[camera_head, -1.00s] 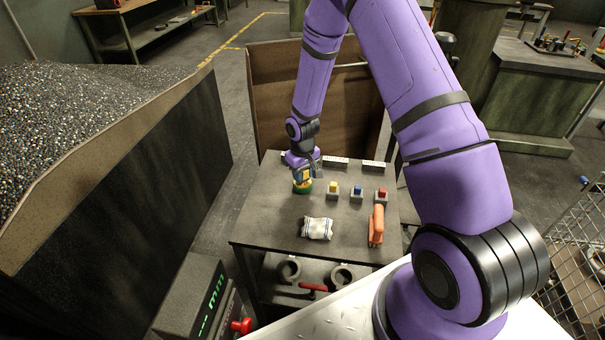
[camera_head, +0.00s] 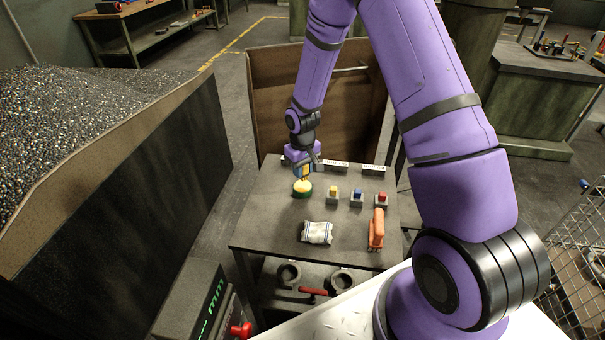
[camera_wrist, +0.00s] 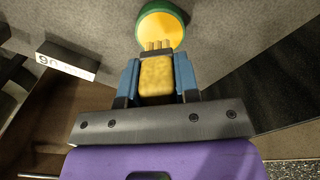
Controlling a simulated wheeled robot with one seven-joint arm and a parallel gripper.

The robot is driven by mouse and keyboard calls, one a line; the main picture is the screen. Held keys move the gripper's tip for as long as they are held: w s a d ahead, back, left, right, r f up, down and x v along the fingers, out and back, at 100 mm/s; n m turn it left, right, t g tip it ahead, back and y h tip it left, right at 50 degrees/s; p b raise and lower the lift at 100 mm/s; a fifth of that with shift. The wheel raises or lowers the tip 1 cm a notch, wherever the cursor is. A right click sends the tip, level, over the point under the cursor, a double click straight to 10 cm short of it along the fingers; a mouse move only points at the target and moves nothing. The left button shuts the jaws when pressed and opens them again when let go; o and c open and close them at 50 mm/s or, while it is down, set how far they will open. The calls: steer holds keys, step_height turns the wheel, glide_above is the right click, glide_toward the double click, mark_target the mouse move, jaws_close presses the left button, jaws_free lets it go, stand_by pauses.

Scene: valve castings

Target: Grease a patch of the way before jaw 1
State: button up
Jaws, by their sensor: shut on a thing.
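My gripper (camera_head: 304,170) is above the far left part of the work table, just beyond a green pot with yellow grease (camera_head: 302,188). In the wrist view my gripper (camera_wrist: 157,74) is shut on a yellow block with short stubs at its end (camera_wrist: 157,84), apparently a grease brush. The grease pot (camera_wrist: 162,26) is just past the stubs there, and its yellow filling shows. From the pictures I cannot tell whether stubs and pot touch. I cannot make out the way or jaw 1.
A large bin of granules (camera_head: 70,115) stands left. A brown panel (camera_head: 268,110) rises behind the table.

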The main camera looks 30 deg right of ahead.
steer(key=shift+r, duration=1.6)
steer(key=shift+f, duration=0.1)
steer(key=shift+w+a+f+m, duration=0.35)
steer(key=shift+a+f+m, duration=0.25)
steer(key=shift+f+m, duration=0.25)
steer(key=shift+s, duration=0.1)
